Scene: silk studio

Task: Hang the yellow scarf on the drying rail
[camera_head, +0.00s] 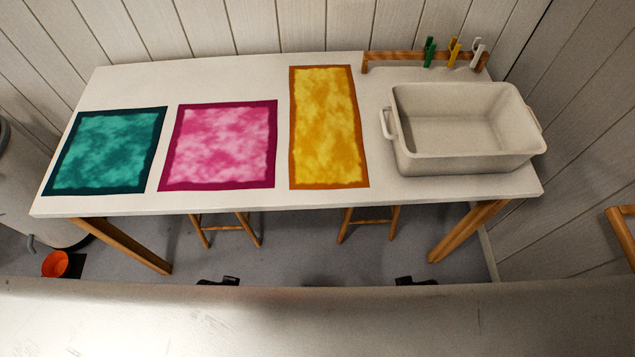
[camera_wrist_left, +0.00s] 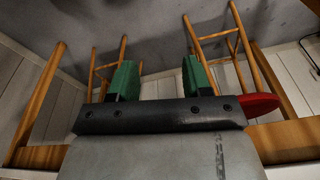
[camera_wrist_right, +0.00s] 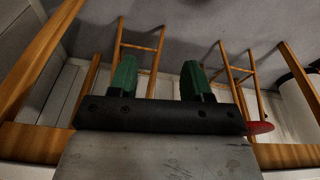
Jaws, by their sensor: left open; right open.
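The yellow scarf (camera_head: 328,125), with an orange-brown border, lies flat on the white table, between the pink cloth and the basin. A light wooden bar (camera_head: 622,212) shows partly at the right edge; I cannot tell whether it is the drying rail. My left gripper (camera_head: 218,281) is barely visible below the table's front edge; its green fingers are apart and empty in the left wrist view (camera_wrist_left: 158,77). My right gripper (camera_head: 417,281) is likewise low in front of the table, and its fingers are apart and empty in the right wrist view (camera_wrist_right: 157,78).
A teal cloth (camera_head: 106,150) and a pink cloth (camera_head: 220,145) lie left of the scarf. A pale basin (camera_head: 400,155) stands at the table's right. Behind it, a low wooden rail (camera_head: 395,57) carries green, yellow and white clips. Two wooden stools (camera_head: 225,228) stand under the table.

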